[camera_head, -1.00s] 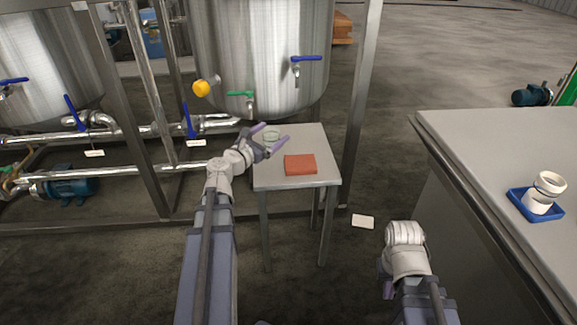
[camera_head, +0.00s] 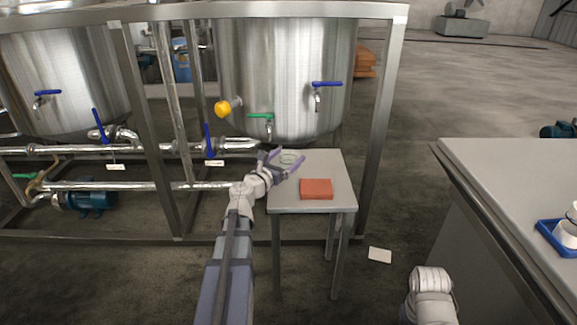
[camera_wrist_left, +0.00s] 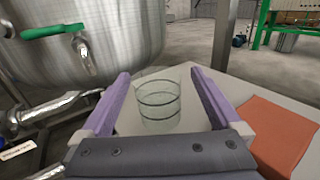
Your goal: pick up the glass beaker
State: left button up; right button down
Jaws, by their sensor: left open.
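The clear glass beaker (camera_head: 288,160) stands upright on the small grey table (camera_head: 328,171), near its back left corner. In the left wrist view the beaker (camera_wrist_left: 158,106) shows between the two purple fingers. My left gripper (camera_head: 283,161) is open around the beaker, one finger on each side, with gaps visible between glass and fingers. In the left wrist view my left gripper (camera_wrist_left: 160,95) reaches over the table at about the beaker's height. My right arm shows at the bottom right of the head view, but its gripper is out of the picture.
A red-orange block or cloth (camera_head: 316,189) lies on the table beside the beaker. A steel tank (camera_head: 280,75) with a green-handled valve (camera_head: 262,117) stands close behind the table. A frame post (camera_head: 385,110) rises right of it. A counter (camera_head: 510,170) stands at the right.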

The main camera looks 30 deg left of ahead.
aim_at(293, 152)
pick_arm(q)
jog(key=w, duration=0.5)
jog(key=shift+a+f, duration=0.15)
jog(key=shift+f, duration=0.1)
jog(key=shift+s, duration=0.1)
pick_arm(e)
jog(key=shift+f, duration=0.25)
pick_arm(q)
jog(key=c, duration=1.4)
jog(key=shift+c, duration=0.2)
